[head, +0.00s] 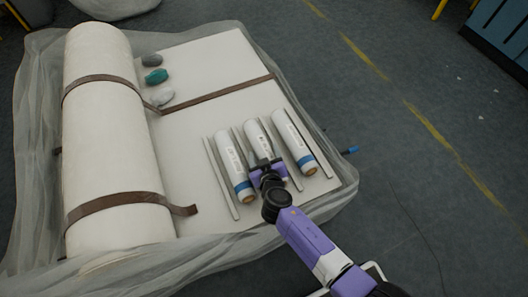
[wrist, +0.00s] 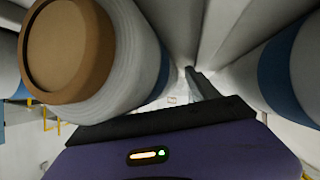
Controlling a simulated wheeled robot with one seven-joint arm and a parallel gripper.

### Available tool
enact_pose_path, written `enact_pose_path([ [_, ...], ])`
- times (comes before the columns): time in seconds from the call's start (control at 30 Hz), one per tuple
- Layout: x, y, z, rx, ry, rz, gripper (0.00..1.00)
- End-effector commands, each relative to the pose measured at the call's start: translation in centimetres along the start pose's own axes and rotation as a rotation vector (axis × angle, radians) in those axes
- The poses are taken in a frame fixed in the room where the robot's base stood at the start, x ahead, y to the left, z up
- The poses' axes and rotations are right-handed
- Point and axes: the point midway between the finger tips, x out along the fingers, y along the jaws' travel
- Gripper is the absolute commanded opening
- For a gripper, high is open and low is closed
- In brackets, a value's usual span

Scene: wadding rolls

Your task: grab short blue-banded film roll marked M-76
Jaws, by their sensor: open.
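Three white film rolls lie side by side: a left roll (head: 229,158), a middle roll (head: 257,135) and a right roll (head: 291,138). The left and right rolls show blue bands near their brown ends. The printed labels are too small to read, so I cannot tell which is M-76. My gripper (head: 265,165) is open at the near end of the middle roll and hides that end. In the wrist view, a roll with a brown core end (wrist: 67,48) is close at upper left, and a blue-banded roll (wrist: 300,65) is at right. I see nothing held.
Thin pale strips (head: 221,178) lie between and beside the rolls. A large strapped wadding roll (head: 110,140) fills the left of the white pad (head: 205,60). Three stones (head: 157,76) lie at the back. Clear sheeting (head: 335,185) surrounds the pad; floor at right is open.

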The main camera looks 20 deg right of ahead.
Motion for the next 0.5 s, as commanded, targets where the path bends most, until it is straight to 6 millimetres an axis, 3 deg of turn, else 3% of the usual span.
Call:
enact_pose_path([
  [0.17,-0.03,0.02,0.02,0.000,0.000,0.000,0.67],
  [0.5,-0.05,0.01,0.07,0.000,-0.001,0.000,0.00],
])
